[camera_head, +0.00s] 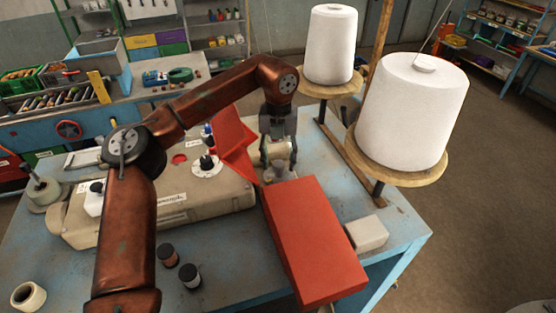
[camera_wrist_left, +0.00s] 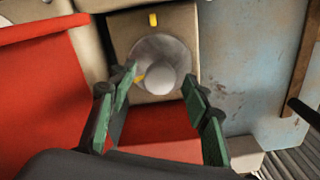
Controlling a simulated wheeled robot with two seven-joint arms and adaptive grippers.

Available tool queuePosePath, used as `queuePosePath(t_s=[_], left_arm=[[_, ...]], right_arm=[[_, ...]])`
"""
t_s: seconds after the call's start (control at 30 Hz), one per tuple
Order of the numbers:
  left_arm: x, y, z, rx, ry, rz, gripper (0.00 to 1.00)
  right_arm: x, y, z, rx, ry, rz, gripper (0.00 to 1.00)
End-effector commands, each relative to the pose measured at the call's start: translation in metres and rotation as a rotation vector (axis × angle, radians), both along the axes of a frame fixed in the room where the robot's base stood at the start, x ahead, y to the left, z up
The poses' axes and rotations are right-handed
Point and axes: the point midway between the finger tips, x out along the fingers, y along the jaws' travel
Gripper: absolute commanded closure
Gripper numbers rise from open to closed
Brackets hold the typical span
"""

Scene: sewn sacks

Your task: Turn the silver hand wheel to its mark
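The silver hand wheel (camera_wrist_left: 162,52) sits on a beige housing (camera_wrist_left: 188,18) in the left wrist view, with a round grey knob at its centre. A yellow stripe on the wheel (camera_wrist_left: 137,78) points to the lower left. A yellow mark on the housing (camera_wrist_left: 153,19) lies above the wheel, out of line with the stripe. My left gripper (camera_wrist_left: 158,80) is open, its green-padded fingers either side of the wheel's near part; contact is unclear. In the head view my left gripper (camera_head: 278,155) is at the machine's right end, largely hiding the wheel. My right gripper is out of view.
A red block (camera_head: 312,240) lies close in front of the gripper. Red cloth (camera_head: 235,140) drapes over the beige machine (camera_head: 215,195) to its left. White thread cones (camera_head: 412,110) stand at right. Small dark spools (camera_head: 189,275) stand on the blue table (camera_head: 235,285).

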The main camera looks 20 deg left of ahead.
Motion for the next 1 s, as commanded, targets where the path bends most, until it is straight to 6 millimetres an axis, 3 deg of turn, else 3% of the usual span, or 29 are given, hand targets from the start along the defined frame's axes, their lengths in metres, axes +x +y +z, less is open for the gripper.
queuePosePath(t_s=[0.6,1.0], left_arm=[[0.0001,-0.0001,0.0006,-0.001,0.0,0.0,0.97],[0.0003,-0.0001,0.0007,-0.001,-0.001,-0.084,0.97]], right_arm=[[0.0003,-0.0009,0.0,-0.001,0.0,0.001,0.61],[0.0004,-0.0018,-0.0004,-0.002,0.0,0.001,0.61]])
